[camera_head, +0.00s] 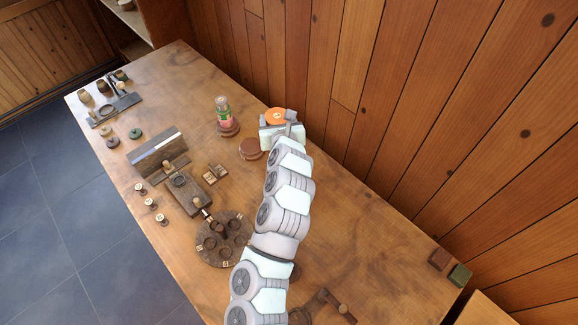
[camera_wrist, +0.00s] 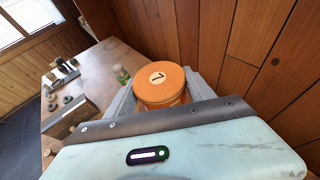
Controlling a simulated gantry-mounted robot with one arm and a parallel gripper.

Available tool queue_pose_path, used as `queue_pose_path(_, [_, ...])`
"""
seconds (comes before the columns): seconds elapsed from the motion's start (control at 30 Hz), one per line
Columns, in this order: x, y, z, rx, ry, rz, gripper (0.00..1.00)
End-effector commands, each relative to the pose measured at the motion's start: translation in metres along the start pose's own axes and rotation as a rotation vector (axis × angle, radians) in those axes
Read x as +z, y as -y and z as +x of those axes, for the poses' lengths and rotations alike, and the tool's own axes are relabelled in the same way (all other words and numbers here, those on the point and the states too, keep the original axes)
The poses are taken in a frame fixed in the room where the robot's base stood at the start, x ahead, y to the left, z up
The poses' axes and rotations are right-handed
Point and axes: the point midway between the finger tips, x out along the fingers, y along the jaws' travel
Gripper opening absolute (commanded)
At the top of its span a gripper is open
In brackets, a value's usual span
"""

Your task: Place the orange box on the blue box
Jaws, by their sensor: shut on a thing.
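The orange box (camera_head: 277,117) is a round, drum-shaped box with a cream disc and a dark mark on its lid. In the wrist view the orange box (camera_wrist: 161,84) sits upright between the two grey fingers of my gripper (camera_wrist: 163,97), one finger on each side. My gripper (camera_head: 280,129) is shut on it near the wooden wall, at the table's back edge in the head view. I cannot make out a blue box in either view; my arm and gripper cover part of the table.
A bottle (camera_head: 223,108) stands on a round reddish base left of my gripper. A round brown lidded piece (camera_head: 250,149) lies nearer. A divided round tray (camera_head: 224,239), wooden blocks and small spools fill the left middle. Two small blocks (camera_head: 459,275) sit at the right corner. The right tabletop is mostly clear.

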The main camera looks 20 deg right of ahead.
Motion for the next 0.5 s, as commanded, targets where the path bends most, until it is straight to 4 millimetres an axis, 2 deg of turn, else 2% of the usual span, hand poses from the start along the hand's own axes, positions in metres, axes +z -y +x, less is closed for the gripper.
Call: queue_pose_path(0.5, [-0.121, -0.001, 0.049, 0.001, -0.006, -0.001, 0.21])
